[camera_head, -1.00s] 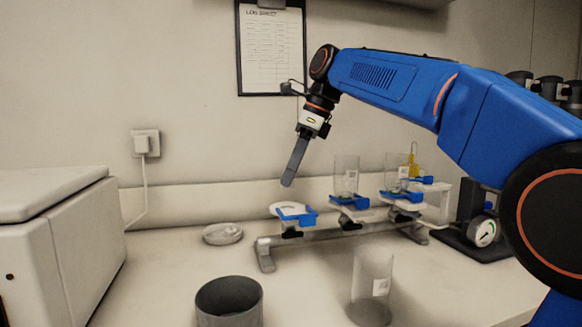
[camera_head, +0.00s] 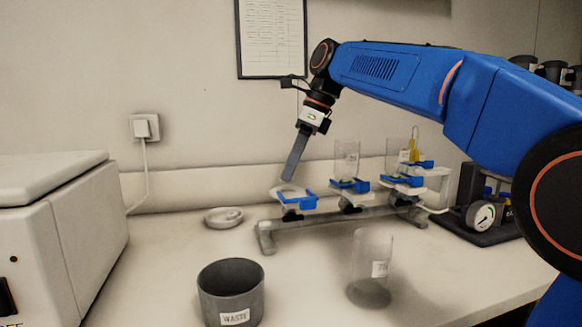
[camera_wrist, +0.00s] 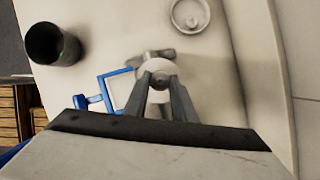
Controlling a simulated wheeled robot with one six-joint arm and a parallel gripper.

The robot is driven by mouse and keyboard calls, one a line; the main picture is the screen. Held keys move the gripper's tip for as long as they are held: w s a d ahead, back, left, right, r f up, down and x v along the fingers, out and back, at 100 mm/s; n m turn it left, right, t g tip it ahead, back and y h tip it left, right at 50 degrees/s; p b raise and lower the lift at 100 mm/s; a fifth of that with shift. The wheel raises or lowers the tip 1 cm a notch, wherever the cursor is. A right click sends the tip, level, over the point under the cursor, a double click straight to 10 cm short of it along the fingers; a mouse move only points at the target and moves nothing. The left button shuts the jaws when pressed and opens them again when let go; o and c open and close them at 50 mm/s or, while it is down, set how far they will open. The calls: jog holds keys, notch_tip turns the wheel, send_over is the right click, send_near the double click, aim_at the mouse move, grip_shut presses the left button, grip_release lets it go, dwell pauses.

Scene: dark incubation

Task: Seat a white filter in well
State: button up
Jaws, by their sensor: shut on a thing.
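My gripper (camera_head: 287,179) points down over the left station of the filter rack, its narrow fingers closed. In the wrist view its fingertips (camera_wrist: 160,80) meet at a white round disc (camera_wrist: 155,68), seemingly the white filter. The fingers cover part of the disc, and the fine contact is too small to see. The left well (camera_head: 293,203) has an open-topped look, with a blue clamp (camera_head: 308,201) beside it. The clamp's blue frame also shows in the wrist view (camera_wrist: 101,91), swung to the left of the disc. I cannot tell whether the disc touches the well.
Two stations to the right hold clear funnels (camera_head: 346,160) with blue clamps. A loose clear funnel (camera_head: 373,258) stands in front. A grey waste bin (camera_head: 231,292), a round dish (camera_head: 223,217) and a gauge (camera_head: 483,217) surround the rack. A white machine (camera_head: 60,235) is at left.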

jog(key=shift+f, duration=1.35)
dwell(0.4)
jog(key=o, duration=1)
